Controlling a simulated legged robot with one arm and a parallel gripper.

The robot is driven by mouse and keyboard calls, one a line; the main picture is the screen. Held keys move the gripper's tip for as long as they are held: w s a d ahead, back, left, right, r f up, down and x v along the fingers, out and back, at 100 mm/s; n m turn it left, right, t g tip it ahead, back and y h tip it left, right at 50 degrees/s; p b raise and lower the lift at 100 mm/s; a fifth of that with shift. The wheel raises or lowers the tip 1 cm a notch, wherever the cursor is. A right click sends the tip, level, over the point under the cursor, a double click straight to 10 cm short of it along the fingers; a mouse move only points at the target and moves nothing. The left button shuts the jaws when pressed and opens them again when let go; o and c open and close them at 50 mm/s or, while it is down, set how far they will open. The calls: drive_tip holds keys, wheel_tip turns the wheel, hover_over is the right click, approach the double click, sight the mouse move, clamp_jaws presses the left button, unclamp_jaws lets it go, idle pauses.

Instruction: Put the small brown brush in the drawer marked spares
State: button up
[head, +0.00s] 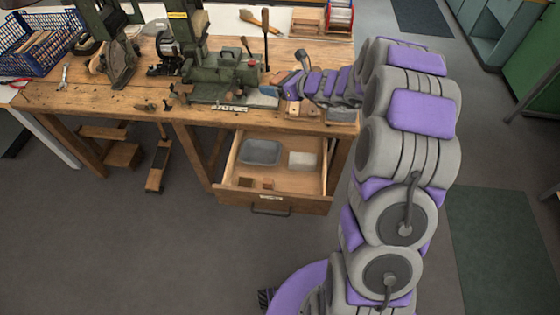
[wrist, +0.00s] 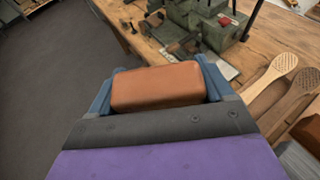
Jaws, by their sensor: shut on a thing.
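My gripper (wrist: 160,70) has its two blue fingers on either side of a small reddish-brown block-shaped brush (wrist: 156,88) and is shut on it. Its bristles do not show from this side. In the head view my gripper (head: 284,86) is above the right part of the wooden bench, beside the green machine. An open wooden drawer (head: 272,203) sticks out under the bench, below my gripper. Its front has a handle and a small pale label too small to read.
The drawer holds a grey tray (head: 261,152), a white box (head: 303,160) and small brown blocks (head: 257,183). A green machine (head: 222,78) stands on the bench (head: 130,95). Pale wooden perforated paddles (wrist: 280,70) lie right of my gripper. Floor before the drawer is clear.

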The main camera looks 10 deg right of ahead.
drive_tip(key=s+f+n+g+y+b, duration=0.1)
drive_tip(key=s+f+n+g, duration=0.1)
drive_tip(key=f, duration=1)
drive_tip(key=s+f+n+g+y+b, duration=0.1)
drive_tip(key=s+f, duration=0.3)
drive_tip(key=f, duration=0.9)
drive_tip(key=s+d+f+n+g+y+b, duration=0.1)
drive_tip(key=s+f+n+g+y+b, duration=0.1)
drive_tip(key=f, duration=1.1)
drive_tip(key=shift+s+n+g+b, duration=0.45)
drive_tip(key=shift+s+n+g, duration=0.1)
drive_tip(key=shift+n, duration=0.15)
drive_tip(key=shift+a, duration=0.25)
drive_tip(key=shift+f, duration=0.1)
drive_tip(key=shift+d+f, duration=0.25)
drive_tip(key=shift+f, duration=0.25)
